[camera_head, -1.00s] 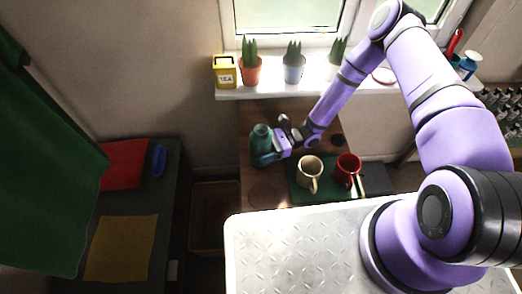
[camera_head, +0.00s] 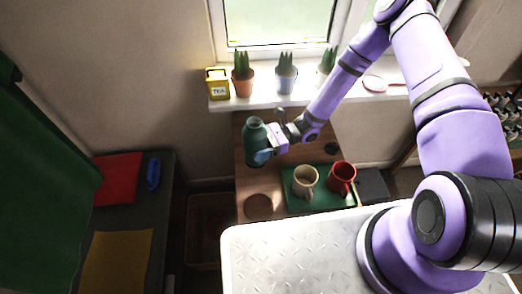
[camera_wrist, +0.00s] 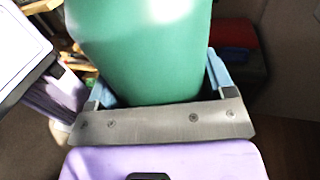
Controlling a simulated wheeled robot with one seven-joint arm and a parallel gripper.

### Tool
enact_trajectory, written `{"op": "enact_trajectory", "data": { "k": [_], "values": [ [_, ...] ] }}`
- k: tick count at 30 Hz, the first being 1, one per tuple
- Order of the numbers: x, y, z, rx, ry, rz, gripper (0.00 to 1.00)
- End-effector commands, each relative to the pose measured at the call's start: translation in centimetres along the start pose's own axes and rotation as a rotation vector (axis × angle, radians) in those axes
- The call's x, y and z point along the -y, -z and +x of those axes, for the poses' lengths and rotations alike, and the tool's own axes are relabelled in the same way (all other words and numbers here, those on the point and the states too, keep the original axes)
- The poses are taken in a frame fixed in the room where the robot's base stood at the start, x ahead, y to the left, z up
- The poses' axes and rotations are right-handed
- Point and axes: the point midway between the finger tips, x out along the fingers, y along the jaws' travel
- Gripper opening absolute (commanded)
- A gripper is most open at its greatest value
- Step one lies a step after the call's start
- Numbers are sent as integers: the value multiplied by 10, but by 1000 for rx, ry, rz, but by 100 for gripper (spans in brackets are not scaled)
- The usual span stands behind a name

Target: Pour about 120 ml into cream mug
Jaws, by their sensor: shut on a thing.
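My gripper (camera_head: 262,154) is shut around a green bottle (camera_head: 255,132). The bottle is upright in the head view, left of and behind the mugs. In the wrist view the bottle (camera_wrist: 145,50) fills the space between the blue fingers. The cream mug (camera_head: 304,180) stands upright on a green mat (camera_head: 325,200), to the right of and nearer than the bottle. A red mug (camera_head: 342,176) stands on the same mat to its right. The contents of the bottle and of the cream mug cannot be made out.
A round brown disc (camera_head: 258,206) lies on the wooden table (camera_head: 240,180) left of the mat. A dark box (camera_head: 372,186) is right of the mat. Potted plants and a yellow tea tin (camera_head: 217,84) stand on the windowsill behind.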

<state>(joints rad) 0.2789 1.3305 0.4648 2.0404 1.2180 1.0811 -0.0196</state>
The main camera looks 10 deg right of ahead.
Motion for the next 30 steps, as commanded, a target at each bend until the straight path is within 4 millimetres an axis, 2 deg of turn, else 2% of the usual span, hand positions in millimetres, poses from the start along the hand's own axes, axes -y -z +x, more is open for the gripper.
{"op": "enact_trajectory", "data": {
  "k": [5,15,19,24,30],
  "values": [
    [2,4,-21,1,7,-4,32],
    [0,33,-109,0,10,-7,32],
    [-4,40,-135,-1,5,-4,32],
    [-8,44,-154,0,1,-1,32],
    [-8,45,-158,0,-1,0,32]
  ]
}}
